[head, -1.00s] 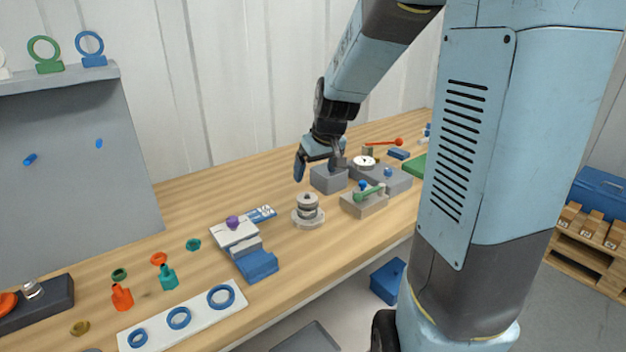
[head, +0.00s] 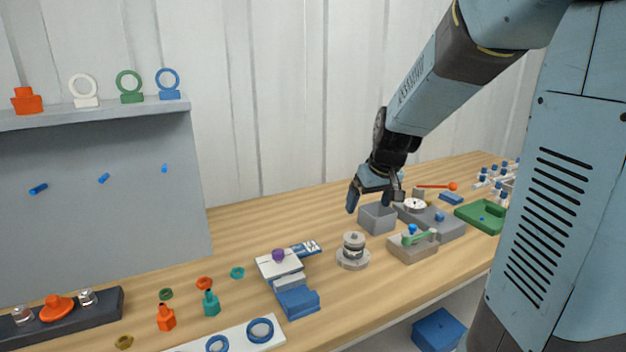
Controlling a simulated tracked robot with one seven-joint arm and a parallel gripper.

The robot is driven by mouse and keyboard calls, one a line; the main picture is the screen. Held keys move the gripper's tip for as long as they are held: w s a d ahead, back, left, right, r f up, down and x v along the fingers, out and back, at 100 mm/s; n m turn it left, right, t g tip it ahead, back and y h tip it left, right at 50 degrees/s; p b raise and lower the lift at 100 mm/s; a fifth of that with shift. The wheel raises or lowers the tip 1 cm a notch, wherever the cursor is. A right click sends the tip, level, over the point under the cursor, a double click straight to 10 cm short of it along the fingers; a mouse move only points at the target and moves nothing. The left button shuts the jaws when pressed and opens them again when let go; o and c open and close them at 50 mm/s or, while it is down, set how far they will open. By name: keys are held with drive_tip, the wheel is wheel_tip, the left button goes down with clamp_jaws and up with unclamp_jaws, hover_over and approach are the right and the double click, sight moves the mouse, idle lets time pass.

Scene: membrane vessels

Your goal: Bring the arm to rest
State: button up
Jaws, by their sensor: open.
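My gripper (head: 372,203) hangs at the end of my arm above the workbench (head: 240,233). Its jaws are apart, with nothing seen between them. It is just above and to the left of a grey open box (head: 377,219); whether a finger touches the box cannot be told. My arm reaches down from the upper right.
Near my gripper stand a stacked metal part (head: 353,252), a grey block with a green-handled piece (head: 412,248), a gauge (head: 414,205) and a green tray (head: 483,216). Small fittings lie at the front left. A grey panel with a shelf (head: 100,113) rises at left.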

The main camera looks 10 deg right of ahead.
drive_tip(key=s+r+m, duration=0.1)
drive_tip(key=s+r, duration=0.3)
drive_tip(key=s, duration=0.7)
drive_tip(key=s+r+m+t, duration=0.1)
drive_tip(key=s+r, duration=0.3)
drive_tip(key=s, duration=0.7)
drive_tip(key=shift+a+r+h, duration=0.4)
drive_tip(key=shift+c, duration=0.2)
